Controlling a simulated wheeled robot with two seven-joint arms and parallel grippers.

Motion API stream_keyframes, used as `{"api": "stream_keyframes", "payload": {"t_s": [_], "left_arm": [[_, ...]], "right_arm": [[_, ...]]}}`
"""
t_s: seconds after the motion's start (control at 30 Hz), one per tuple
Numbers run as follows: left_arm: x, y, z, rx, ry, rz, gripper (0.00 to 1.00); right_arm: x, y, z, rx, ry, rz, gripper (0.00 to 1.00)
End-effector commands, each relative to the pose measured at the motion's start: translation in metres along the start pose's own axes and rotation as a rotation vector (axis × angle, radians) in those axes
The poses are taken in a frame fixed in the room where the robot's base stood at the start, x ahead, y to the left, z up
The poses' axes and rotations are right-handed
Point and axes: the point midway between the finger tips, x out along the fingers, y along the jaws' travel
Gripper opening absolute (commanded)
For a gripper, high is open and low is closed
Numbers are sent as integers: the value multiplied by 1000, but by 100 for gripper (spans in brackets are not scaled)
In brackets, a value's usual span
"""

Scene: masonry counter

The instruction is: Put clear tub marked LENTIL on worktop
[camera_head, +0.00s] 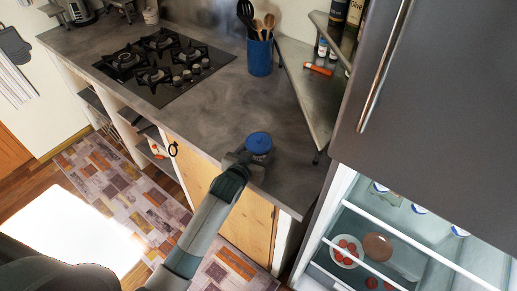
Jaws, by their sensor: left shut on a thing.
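A small tub (259,144) with a round blue lid is at the front edge of the grey worktop (215,118). Its lid faces up and its sides are mostly hidden, so no LENTIL mark can be read. My left gripper (248,159) reaches in from below and is shut on this tub. The tub looks upright, over or on the worktop near its front right part; I cannot tell whether its base touches the surface. My right gripper is not in view.
A black gas hob (165,65) lies to the left on the worktop. A blue utensil holder (260,56) stands behind, beside a corner shelf (312,95) with bottles. The fridge (440,90) stands at right, its lower shelves exposed. Worktop between hob and tub is clear.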

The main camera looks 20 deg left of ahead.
Motion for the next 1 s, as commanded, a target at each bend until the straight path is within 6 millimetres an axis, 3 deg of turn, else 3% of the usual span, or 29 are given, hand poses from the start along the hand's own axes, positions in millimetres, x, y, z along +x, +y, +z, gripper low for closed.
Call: {"api": "stream_keyframes", "payload": {"t_s": [0.1,0.13,0.2,0.67,1.0], "left_arm": [[1,0,2,0,2,0,30],[1,0,3,0,0,0,64],[1,0,2,0,0,0,80],[-2,0,0,0,1,0,80],[-37,0,2,0,0,0,80]], "right_arm": [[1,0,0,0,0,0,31],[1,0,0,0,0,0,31],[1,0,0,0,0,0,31],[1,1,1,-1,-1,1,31],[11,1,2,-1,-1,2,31]]}}
